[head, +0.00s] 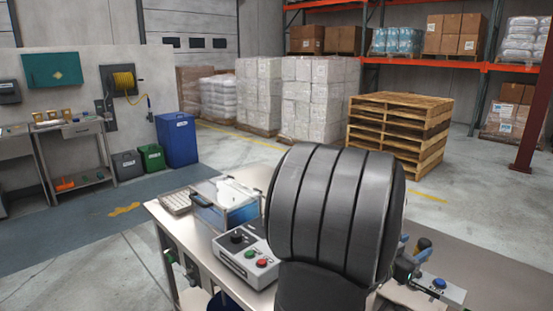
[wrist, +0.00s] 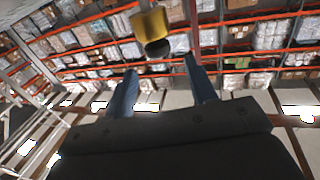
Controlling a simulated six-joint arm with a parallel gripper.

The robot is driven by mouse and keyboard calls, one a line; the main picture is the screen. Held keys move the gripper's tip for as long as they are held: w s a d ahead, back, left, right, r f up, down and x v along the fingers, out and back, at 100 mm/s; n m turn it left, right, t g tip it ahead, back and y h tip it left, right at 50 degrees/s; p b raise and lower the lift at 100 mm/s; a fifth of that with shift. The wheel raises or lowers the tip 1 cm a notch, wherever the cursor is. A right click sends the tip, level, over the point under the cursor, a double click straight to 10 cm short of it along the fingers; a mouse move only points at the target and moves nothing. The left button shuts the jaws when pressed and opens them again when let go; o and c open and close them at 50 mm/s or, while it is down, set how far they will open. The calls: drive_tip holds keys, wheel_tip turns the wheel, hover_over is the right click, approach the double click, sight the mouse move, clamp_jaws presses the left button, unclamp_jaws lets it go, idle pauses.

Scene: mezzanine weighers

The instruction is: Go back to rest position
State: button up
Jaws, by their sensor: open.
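My gripper (wrist: 161,66) shows in the wrist view with its two blue fingers spread apart. No object touches the fingers, and the gap between them is empty. A yellow and black thing (wrist: 153,30) shows beyond the fingertips; I cannot tell what it is or how far off it is. The wrist view faces tall racking, with pale bright patches below. In the head view a large dark ribbed form, which looks like part of my arm, covers the middle right; I cannot make out my gripper there.
Small equipment (head: 424,272) lies at right. Stacked pallets (head: 398,132) and wrapped loads (head: 314,100) stand behind. Open floor (head: 70,270) lies left.

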drive_tip(key=x, duration=0.8)
drive_tip(key=shift+s+a+f, duration=0.1)
